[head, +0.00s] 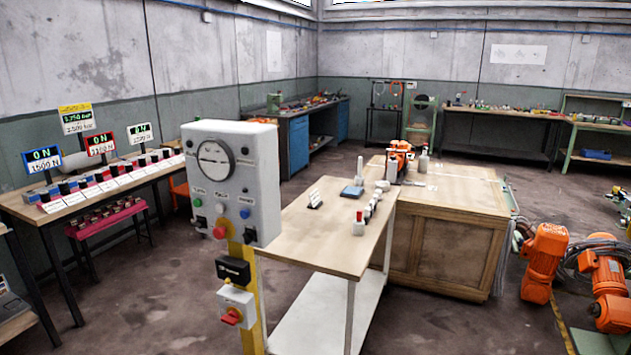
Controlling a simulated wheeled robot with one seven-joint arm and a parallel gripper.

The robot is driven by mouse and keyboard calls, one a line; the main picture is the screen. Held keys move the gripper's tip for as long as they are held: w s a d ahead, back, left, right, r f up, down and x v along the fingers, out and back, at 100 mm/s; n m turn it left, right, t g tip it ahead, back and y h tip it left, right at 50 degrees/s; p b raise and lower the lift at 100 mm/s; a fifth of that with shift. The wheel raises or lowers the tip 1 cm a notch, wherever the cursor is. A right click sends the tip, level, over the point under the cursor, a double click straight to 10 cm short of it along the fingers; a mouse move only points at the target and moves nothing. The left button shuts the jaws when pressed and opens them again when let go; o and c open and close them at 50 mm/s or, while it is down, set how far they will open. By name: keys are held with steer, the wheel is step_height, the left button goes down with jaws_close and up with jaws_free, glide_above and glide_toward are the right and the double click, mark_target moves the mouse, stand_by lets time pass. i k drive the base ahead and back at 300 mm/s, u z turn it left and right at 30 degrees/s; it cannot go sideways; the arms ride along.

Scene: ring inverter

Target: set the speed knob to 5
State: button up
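A pale grey control box (263,185) stands on a yellow post (244,305) left of the middle. A large round grey dial (215,160) with a dark rim sits on its front face, with a line running across it about level. It looks like the speed knob, but its numbers are too small to read. Below it are small labels, several coloured buttons and lamps, and a red button (219,232). My gripper is not in view.
A black unit (232,270) and a red rotary switch (232,316) are lower on the post. A white-legged table (327,250) stands just right of it. A bench with displays (42,160) is at left. Orange robot arms (545,262) are at right. Open floor lies between.

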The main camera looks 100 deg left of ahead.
mark_target(200, 223)
steer(key=u, duration=3.85)
steer(key=k, duration=0.65)
steer(key=u, duration=0.55)
steer(key=i, duration=1.85)
steer(key=z, duration=0.6)
